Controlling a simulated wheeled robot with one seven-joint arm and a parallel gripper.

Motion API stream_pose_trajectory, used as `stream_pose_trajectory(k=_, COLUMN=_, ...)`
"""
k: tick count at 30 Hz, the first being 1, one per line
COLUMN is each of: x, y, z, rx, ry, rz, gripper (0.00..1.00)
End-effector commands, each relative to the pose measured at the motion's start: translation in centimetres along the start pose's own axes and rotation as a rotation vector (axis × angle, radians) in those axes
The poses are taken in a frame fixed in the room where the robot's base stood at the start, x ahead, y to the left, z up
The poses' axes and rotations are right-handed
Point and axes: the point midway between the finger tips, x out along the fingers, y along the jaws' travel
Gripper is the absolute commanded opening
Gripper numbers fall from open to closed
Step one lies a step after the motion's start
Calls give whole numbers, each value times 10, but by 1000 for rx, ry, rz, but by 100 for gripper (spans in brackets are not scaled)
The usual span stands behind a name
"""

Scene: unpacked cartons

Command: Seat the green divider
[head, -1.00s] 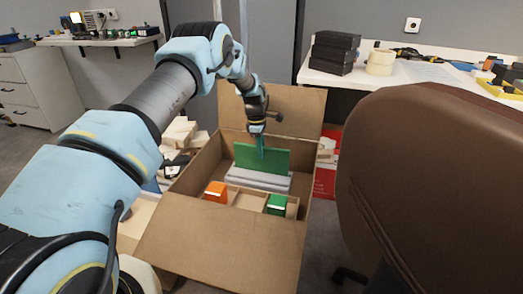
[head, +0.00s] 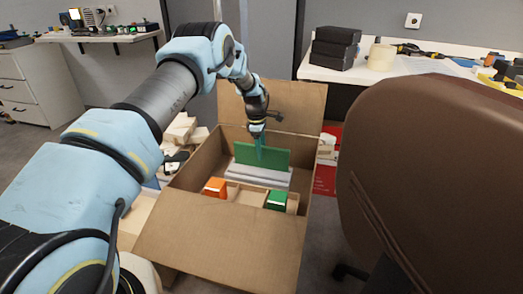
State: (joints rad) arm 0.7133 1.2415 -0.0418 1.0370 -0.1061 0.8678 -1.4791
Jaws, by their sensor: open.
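The green divider (head: 275,158) stands upright in the open carton (head: 232,236), behind a grey-white slotted block (head: 258,179). Its lower edge is hidden by the block, so I cannot tell how deep it sits. My gripper (head: 259,150) points down at the top of the divider, left of its middle. Its teal fingers overlap the divider in the head view. The jaws are open; whether they touch the divider cannot be told.
An orange block (head: 215,187) and a green block (head: 277,199) sit in the carton's front compartments. The carton's flaps are spread open. A brown chair (head: 430,180) stands close on the right. Piled items (head: 184,130) lie left of the carton.

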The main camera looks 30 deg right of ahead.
Motion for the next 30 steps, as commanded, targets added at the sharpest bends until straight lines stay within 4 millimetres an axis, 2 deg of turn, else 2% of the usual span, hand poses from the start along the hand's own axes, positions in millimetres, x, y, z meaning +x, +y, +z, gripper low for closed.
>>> stream_pose_trajectory(k=8, x=-7, y=0, z=0, rx=0, ry=0, rz=1, gripper=55)
stream_pose_trajectory(k=21, x=-86, y=0, z=0, rx=0, ry=1, rz=1, gripper=55)
stream_pose_trajectory(k=25, x=-101, y=0, z=0, rx=0, ry=1, rz=1, gripper=55)
stream_pose_trajectory(k=30, x=-108, y=0, z=0, rx=0, ry=0, rz=-1, gripper=55)
